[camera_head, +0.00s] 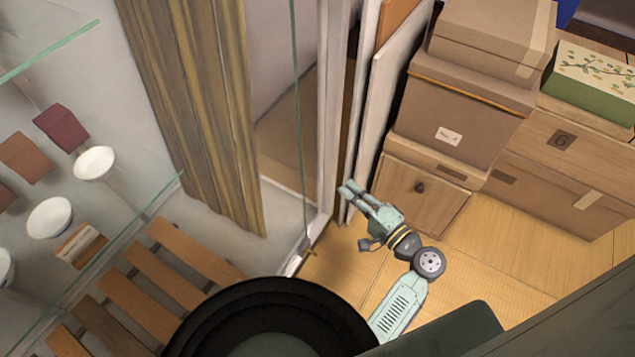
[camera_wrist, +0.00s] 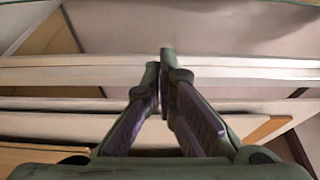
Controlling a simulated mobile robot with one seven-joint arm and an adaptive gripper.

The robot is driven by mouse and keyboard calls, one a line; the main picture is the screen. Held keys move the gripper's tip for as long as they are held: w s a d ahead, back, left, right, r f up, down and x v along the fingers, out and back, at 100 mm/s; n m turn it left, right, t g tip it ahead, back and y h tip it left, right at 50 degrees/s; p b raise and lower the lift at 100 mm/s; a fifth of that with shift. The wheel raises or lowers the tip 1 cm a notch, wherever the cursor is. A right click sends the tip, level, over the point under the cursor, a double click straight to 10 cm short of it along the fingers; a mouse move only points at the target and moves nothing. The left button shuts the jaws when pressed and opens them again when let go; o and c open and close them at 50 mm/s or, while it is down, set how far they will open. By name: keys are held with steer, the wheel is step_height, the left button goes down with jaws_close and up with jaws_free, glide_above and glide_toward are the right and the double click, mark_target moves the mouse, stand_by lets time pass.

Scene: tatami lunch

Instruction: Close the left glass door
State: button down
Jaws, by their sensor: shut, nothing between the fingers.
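In the head view a clear glass pane with a thin green edge (camera_head: 297,110) stands upright right of the curtain; it looks like the glass door, swung open. A small brass-coloured fitting (camera_head: 311,252) is at its lower end. My gripper (camera_head: 347,190) is to the right of the pane, beside the white panel edges and apart from the glass. In the wrist view my gripper (camera_wrist: 160,62) has its fingers together, with nothing held, in front of pale horizontal-looking panel edges (camera_wrist: 230,72). I cannot make out the glass door in the wrist view.
Glass shelves (camera_head: 120,250) with white bowls (camera_head: 50,217) and small boxes (camera_head: 61,128) are at left, above wooden slats (camera_head: 180,250). A tan curtain (camera_head: 200,110) hangs behind. Cardboard boxes (camera_head: 465,105) crowd the right. Tatami floor (camera_head: 490,280) is clear in front of them.

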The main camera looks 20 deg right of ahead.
steer(key=p+x, duration=0.2)
steer(key=x, duration=0.7)
steer(key=shift+r, duration=0.15)
steer(key=shift+w+a, duration=0.3)
steer(key=shift+w, duration=0.2)
steer(key=shift+s+a+p, duration=0.55)
steer(key=shift+s+a, duration=0.75)
steer(key=shift+a, duration=0.1)
